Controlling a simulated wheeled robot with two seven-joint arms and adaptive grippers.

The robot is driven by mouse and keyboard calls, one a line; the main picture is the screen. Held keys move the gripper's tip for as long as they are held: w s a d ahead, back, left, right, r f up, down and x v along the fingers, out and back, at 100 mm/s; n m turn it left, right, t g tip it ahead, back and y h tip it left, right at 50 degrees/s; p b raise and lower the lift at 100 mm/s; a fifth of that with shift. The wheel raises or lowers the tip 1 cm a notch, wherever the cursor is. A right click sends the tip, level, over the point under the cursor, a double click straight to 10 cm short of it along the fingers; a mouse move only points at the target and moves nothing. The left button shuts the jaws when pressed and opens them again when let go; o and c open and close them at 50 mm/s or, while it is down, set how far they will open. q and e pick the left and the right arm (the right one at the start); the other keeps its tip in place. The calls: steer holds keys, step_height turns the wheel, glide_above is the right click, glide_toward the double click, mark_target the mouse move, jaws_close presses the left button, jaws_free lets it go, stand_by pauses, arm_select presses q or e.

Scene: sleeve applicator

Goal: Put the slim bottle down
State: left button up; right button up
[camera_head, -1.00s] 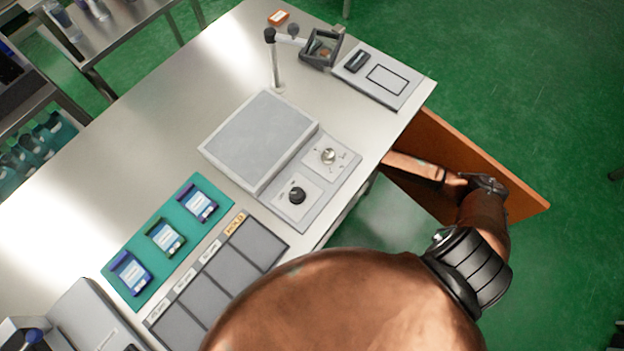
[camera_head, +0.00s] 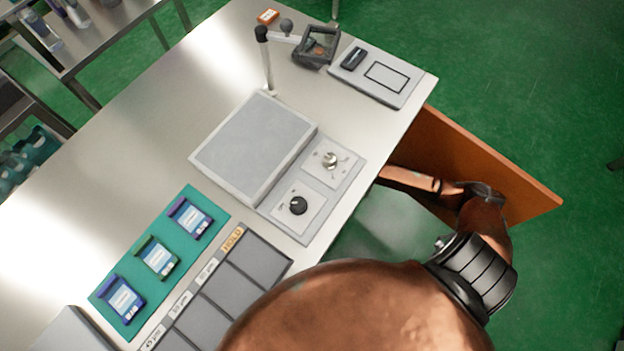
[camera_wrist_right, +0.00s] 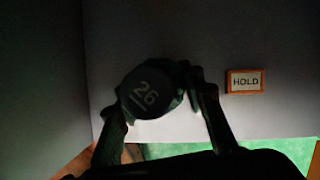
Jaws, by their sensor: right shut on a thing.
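The slim bottle (camera_wrist_right: 146,92) shows in the right wrist view as a dark round cap marked "26", seen end-on. My right gripper (camera_wrist_right: 165,110) has a finger on each side of it and is shut on it. The bottle's body is hidden below the cap, and I cannot tell whether its base touches a surface. My left gripper is in neither view.
The metal table (camera_head: 120,140) carries a grey device with two knobs (camera_head: 255,147), a teal mat (camera_head: 128,317) with several labelled packs, and a grey tray with a HOLD label (camera_head: 255,262). An orange-brown panel (camera_head: 520,192) stands beside my right arm. The wrist view is dark.

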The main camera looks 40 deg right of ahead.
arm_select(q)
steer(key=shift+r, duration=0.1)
arm_select(e)
steer(key=o, duration=1.4)
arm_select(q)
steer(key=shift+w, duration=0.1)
arm_select(e)
steer(key=shift+r, duration=0.1)
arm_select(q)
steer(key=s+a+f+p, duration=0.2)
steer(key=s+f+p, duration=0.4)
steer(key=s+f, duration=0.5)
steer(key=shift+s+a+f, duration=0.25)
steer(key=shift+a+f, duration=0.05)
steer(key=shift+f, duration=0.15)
arm_select(e)
steer(key=shift+v, duration=3.7)
